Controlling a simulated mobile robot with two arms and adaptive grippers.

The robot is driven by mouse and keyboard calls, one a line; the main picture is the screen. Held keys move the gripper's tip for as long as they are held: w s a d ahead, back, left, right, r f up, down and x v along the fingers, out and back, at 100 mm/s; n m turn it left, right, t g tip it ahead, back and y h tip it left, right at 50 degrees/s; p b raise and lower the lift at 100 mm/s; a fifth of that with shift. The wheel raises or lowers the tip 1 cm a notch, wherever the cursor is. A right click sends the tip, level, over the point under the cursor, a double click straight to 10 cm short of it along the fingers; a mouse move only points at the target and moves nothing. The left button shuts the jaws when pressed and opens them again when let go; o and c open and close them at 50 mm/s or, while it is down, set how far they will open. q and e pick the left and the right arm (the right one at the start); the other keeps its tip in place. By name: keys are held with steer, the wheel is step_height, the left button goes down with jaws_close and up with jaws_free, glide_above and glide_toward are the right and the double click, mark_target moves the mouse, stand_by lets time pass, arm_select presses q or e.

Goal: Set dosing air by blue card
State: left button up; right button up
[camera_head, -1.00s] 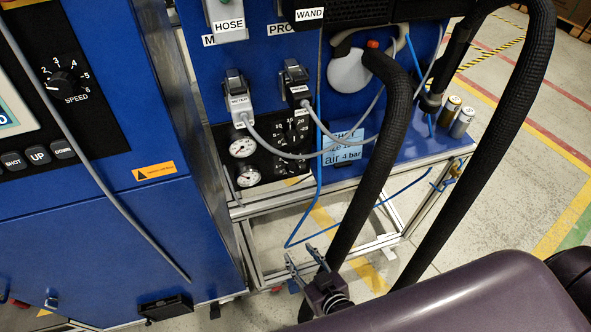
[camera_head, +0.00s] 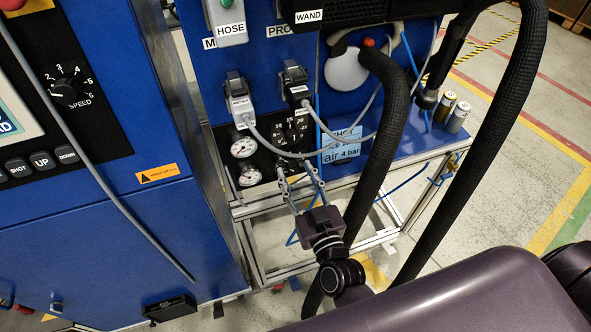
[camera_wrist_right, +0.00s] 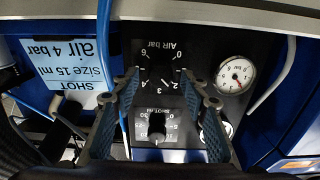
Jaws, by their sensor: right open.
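The blue card (camera_head: 342,146) hangs at the right of the black dial panel; in the right wrist view the card (camera_wrist_right: 62,62) appears upside down and reads shot size 15 ml, air 4 bar. The AIR bar dial (camera_wrist_right: 158,76), with a dark knob, lies between my right fingertips in that view; its setting is hard to read. The SHOT ml dial (camera_wrist_right: 157,124) shows nearer the gripper base. My right gripper (camera_head: 298,173) is open and empty, its fingers pointing at the panel's lower part and partly hiding it. My left gripper is out of view.
Two gauges (camera_head: 243,147) sit left of the dials. Grey cables and a blue tube (camera_head: 318,110) hang in front of the panel. Thick black hoses (camera_head: 382,150) loop close to the right of my gripper. Small cans (camera_head: 458,117) stand on the blue shelf.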

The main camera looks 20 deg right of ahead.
steer(key=shift+w, duration=0.55)
jaws_close()
